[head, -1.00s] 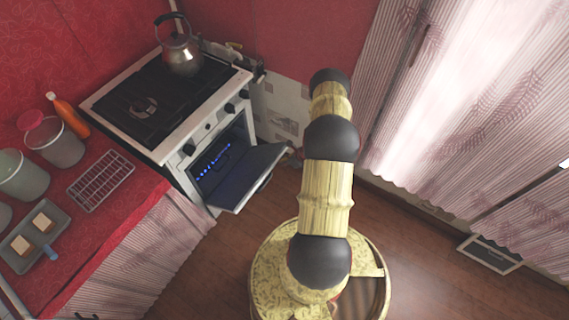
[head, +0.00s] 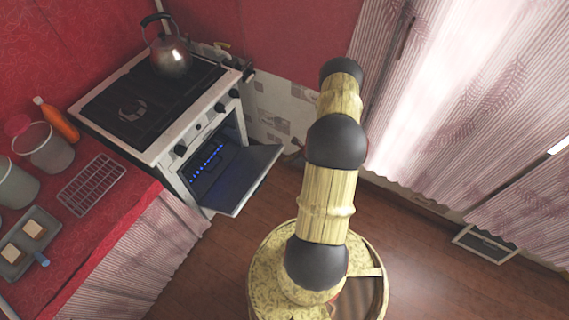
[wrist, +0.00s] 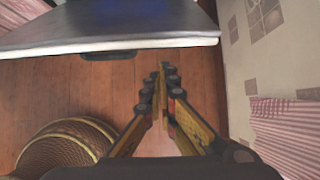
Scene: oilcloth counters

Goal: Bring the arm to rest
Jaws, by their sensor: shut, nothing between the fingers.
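My arm (head: 325,195) stands upright in the middle of the head view, with pale wood-like links and dark joints. Its far end points away, and the gripper is hidden there. In the wrist view my gripper (wrist: 162,72) has its two fingers together, with nothing between them, above the brown floor (wrist: 205,92). The fingertips appear just below the edge of the open oven door (wrist: 110,42); I cannot tell the exact gap.
The stove (head: 150,155) has its oven door (head: 235,178) hanging open left of my arm. A kettle (head: 170,58) stands on it. The red counter (head: 105,220) holds a wire rack (head: 92,184) and a tray (head: 12,268). Curtains (head: 440,130) hang at right.

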